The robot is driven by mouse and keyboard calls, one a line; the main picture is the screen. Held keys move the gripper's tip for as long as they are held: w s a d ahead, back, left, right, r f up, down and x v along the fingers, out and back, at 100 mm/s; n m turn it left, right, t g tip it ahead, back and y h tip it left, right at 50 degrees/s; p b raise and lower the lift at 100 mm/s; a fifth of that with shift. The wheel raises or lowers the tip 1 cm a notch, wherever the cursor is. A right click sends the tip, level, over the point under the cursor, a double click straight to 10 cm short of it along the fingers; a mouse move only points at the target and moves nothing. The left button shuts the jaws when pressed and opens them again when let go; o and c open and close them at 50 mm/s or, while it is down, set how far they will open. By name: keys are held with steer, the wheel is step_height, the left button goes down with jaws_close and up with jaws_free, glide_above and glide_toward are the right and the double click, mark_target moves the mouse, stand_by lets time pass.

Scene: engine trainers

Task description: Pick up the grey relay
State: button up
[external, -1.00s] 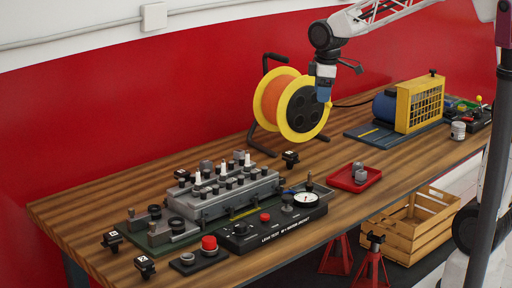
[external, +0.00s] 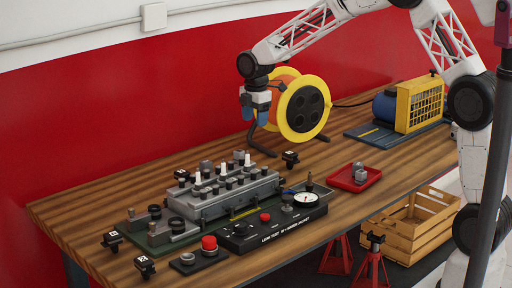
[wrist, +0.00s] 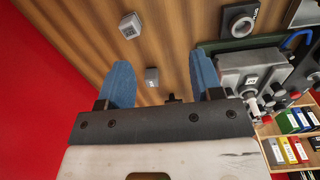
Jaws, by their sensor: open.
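My gripper (external: 255,113) is open and empty, its blue fingers pointing down above the table in front of the yellow and orange reel. I cannot tell which is the grey relay. In the external view small boxes look dark: one behind the engine block (external: 181,175), one at its right end (external: 290,158).
The engine block (external: 225,193) stands on a green plate, with the leak tester (external: 270,232) in front. The reel (external: 302,108) is close to my gripper. A red tray (external: 345,183) holds small grey parts.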

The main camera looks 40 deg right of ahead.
mark_target(239, 151)
steer(key=w+f, duration=0.2)
steer(key=w+a+f+n, duration=0.1)
steer(key=w+f, duration=0.1)
steer(key=w+f+n, duration=0.1)
steer(key=w+f, duration=0.1)
steer(key=shift+a+f, duration=0.2)
steer(key=shift+a, duration=0.1)
steer(key=shift+f, duration=1.25)
steer(key=shift+d+f, duration=0.1)
steer(key=shift+f, duration=2.5)
steer(key=c, duration=1)
